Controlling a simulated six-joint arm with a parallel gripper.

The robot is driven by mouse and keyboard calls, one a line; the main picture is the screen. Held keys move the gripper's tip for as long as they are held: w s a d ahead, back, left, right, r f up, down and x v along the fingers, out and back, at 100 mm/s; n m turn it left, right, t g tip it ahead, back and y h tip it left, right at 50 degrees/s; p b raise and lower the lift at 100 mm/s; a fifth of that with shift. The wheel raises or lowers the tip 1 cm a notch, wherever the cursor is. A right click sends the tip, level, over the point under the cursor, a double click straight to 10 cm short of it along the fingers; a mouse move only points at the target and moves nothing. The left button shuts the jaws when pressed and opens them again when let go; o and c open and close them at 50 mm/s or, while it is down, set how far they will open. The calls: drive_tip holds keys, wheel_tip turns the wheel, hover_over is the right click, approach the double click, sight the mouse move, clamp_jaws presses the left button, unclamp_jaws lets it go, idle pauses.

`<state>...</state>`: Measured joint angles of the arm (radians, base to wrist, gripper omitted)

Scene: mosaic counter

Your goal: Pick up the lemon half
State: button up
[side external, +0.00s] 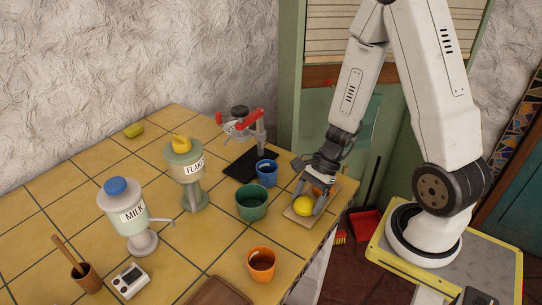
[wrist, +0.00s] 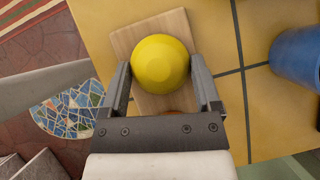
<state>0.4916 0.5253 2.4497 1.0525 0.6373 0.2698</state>
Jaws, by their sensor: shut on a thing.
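The lemon half (side external: 304,205) is a yellow dome on a small wooden board (side external: 290,212) at the counter's right edge. It also shows in the wrist view (wrist: 160,63), round side toward the camera. My gripper (side external: 311,204) is down at the board, and in the wrist view (wrist: 164,82) its two fingers stand on either side of the lemon half, shut on it. An orange-brown thing (side external: 317,191) lies behind it on the board, mostly hidden by my gripper.
A blue cup (side external: 267,173) and a green cup (side external: 252,203) stand left of the board. An orange cup (side external: 261,264) stands nearer the front. A juicer-like press with a red handle (side external: 249,118) stands behind. Milk (side external: 126,211) and flakes (side external: 183,162) dispensers are farther left.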

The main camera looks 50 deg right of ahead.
drive_tip(key=shift+r, duration=0.1)
drive_tip(key=shift+r, duration=4.9)
drive_tip(key=shift+r, duration=0.15)
wheel_tip(320, 180, up, 10)
hover_over(307, 197)
drive_tip(key=shift+d+r, duration=0.1)
drive_tip(key=shift+r, duration=0.25)
drive_tip(key=w+d+m, duration=0.1)
drive_tip(key=w, duration=0.4)
drive_tip(key=w+d+r+m+t, duration=0.1)
drive_tip(key=w+d, duration=0.1)
drive_tip(key=w, duration=0.3)
drive_tip(key=w+d+m, duration=0.1)
drive_tip(key=w+d, duration=0.1)
drive_tip(key=w, duration=0.2)
drive_tip(key=shift+w+d+r+t+h, duration=0.2)
drive_tip(key=shift+w+t+h, duration=0.1)
drive_tip(key=shift+w+h, duration=0.1)
drive_tip(key=w+d+f+m+t, duration=0.2)
drive_tip(key=w+d+m, duration=0.1)
drive_tip(key=w, duration=1.1)
drive_tip(key=shift+h, duration=0.3)
drive_tip(key=shift+d+f, duration=0.2)
drive_tip(key=shift+f, duration=2.1)
